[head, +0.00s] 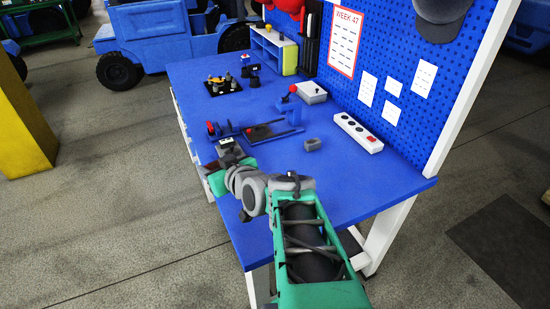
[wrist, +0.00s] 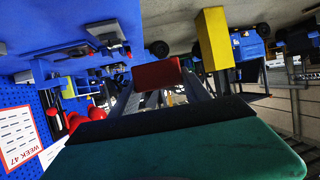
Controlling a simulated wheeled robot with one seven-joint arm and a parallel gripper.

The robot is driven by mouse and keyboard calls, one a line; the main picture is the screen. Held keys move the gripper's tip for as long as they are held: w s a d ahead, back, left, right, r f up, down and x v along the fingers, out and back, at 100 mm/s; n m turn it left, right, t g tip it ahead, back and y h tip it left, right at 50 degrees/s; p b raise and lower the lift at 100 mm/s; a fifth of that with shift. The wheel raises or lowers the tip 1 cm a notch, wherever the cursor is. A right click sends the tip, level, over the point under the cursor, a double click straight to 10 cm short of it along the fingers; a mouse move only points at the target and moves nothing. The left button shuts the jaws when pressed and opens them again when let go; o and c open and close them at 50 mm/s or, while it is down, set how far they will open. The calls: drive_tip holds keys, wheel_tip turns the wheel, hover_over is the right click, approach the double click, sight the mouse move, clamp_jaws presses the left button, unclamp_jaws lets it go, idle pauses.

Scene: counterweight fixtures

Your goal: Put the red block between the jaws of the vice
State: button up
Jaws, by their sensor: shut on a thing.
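The red block (wrist: 158,73) is between the fingers of my gripper (wrist: 160,88), which is shut on it, in the wrist view. In the head view my gripper (head: 216,174) is at the left long edge of the blue bench, with a dark red patch at its tip that looks like the block. The vice appears to be the blue fixture (head: 262,118) with a red-knobbed handle at its left end, lying on the bench just beyond my gripper. The block is apart from it. The gap between its jaws cannot be made out clearly.
On the blue bench (head: 350,185) are a small grey block (head: 312,144), a white control box (head: 358,132), a grey box (head: 312,92) and a black plate with small parts (head: 223,85). A pegboard (head: 400,60) rises behind. The near right bench top is clear.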

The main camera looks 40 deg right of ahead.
drive_tip(key=s+d+f+m+h+b, duration=0.15)
drive_tip(key=s+d+b, duration=0.25)
drive_tip(key=d, duration=0.4)
drive_tip(key=s+d+f+m+h+b, duration=0.1)
drive_tip(key=s+d+f+b, duration=0.25)
drive_tip(key=d, duration=0.55)
drive_tip(key=b, duration=0.1)
hover_over(279, 172)
drive_tip(key=shift+n, duration=0.25)
wheel_tip(279, 172, down, 9)
drive_tip(key=shift+w+f, duration=0.1)
drive_tip(key=shift+f, duration=1.5)
drive_tip(key=shift+f+b, duration=0.2)
drive_tip(key=shift+b, duration=0.1)
drive_tip(key=o, duration=1.4)
drive_tip(key=shift+o, duration=0.2)
